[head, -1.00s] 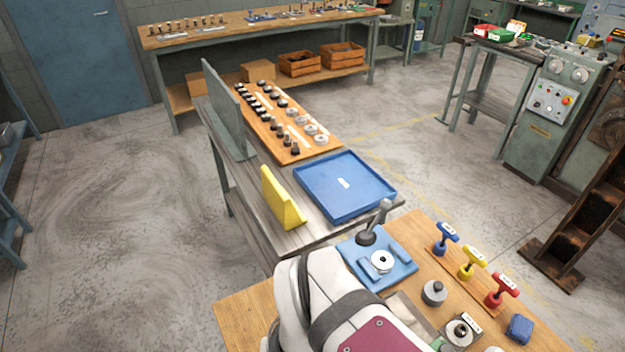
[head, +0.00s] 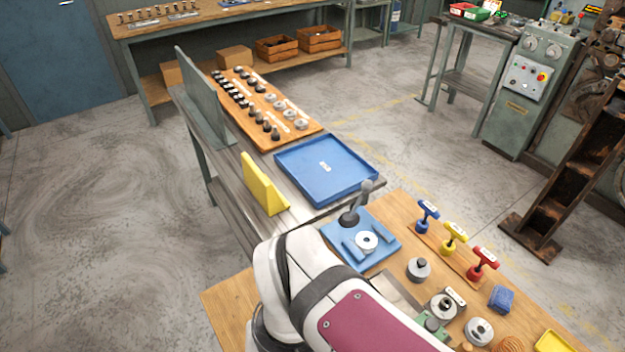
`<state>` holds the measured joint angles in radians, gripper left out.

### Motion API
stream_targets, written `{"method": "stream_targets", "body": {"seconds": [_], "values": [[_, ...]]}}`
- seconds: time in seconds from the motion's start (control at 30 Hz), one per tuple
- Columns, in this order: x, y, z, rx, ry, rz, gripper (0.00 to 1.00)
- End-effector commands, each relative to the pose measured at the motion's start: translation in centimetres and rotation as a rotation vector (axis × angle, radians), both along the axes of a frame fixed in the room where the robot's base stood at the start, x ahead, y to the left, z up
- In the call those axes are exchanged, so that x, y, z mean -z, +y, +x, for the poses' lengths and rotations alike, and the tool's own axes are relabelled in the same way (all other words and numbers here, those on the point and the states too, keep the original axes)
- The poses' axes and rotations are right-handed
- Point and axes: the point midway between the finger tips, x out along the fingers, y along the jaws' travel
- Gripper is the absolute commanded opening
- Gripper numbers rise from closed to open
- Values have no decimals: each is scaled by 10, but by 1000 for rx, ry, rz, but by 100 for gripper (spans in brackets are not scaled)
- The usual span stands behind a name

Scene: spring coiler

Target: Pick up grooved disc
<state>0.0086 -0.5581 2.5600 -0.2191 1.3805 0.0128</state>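Several round grey parts could be the grooved disc; I cannot make out grooves at this size. A pale disc with a dark centre (head: 367,243) sits on the blue fixture (head: 338,228) on the near wooden table. A grey round part with a knob (head: 419,270) stands to its right. Two more ring-like discs lie nearer, one left (head: 443,306) and one right (head: 479,331). Grey rings (head: 289,114) also stand on the wooden board (head: 262,139) farther back. My white arm covers part of the near table; my gripper is out of view.
An empty-looking blue tray (head: 290,165) with a small label and a yellow angled block (head: 262,184) stand on the grey bench. Blue (head: 427,215), yellow (head: 454,238) and red (head: 484,263) T-handles stand on the near table. A blue block (head: 501,298) lies beside them.

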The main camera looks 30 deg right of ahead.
Motion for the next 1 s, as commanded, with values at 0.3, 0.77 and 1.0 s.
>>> {"method": "stream_targets", "body": {"seconds": [0.3,0.77,1.0], "values": [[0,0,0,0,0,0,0],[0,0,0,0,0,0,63],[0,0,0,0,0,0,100]]}}
